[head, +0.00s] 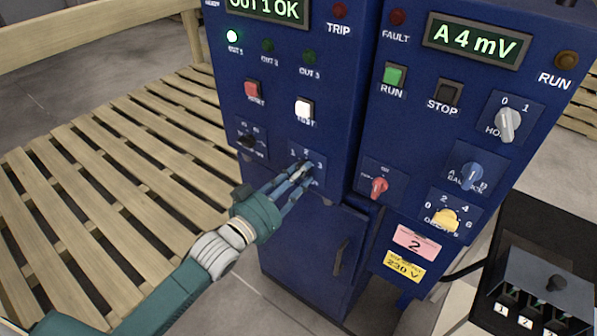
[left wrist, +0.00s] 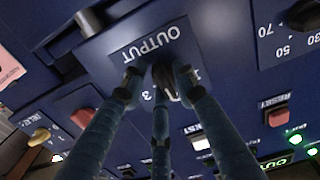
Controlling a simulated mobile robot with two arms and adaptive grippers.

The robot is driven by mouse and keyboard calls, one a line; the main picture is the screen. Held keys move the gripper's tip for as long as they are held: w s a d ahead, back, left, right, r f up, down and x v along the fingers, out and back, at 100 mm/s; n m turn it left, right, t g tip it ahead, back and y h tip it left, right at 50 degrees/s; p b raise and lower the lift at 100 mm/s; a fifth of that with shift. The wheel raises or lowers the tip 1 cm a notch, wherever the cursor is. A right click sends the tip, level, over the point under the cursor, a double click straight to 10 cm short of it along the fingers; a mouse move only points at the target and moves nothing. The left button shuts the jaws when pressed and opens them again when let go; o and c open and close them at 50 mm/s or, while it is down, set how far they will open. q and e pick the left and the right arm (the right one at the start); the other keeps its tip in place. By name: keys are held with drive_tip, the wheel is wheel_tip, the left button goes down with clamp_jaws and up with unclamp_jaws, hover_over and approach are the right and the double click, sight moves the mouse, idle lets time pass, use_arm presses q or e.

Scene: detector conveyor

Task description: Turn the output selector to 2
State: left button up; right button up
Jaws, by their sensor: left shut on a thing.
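The output selector (head: 303,168) is a small knob on the lower part of the left blue panel, with marks 1, 2 and 3 around it. My left gripper (head: 293,181) reaches it from the lower left, and its fingers are closed around the knob. In the left wrist view the knob (left wrist: 166,84) sits between the fingertips (left wrist: 158,82), under the upside-down OUTPUT label. The fingers hide much of the knob, so I cannot tell its pointer direction. My right gripper is out of view.
Red (head: 253,89) and white (head: 304,109) buttons sit above the selector, and a dark knob (head: 247,141) to its left. The right panel carries a red knob (head: 377,187), blue knob (head: 472,176) and yellow knob (head: 444,219). A slatted pallet (head: 95,190) lies left.

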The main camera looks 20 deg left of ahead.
use_arm(q)
drive_tip(key=shift+s+d+f+m, duration=0.15)
drive_tip(key=shift+f+m, duration=0.2)
drive_tip(key=shift+m, duration=0.25)
drive_tip(key=o, duration=0.9)
drive_tip(key=shift+r, duration=0.2)
drive_tip(key=v, duration=1.2)
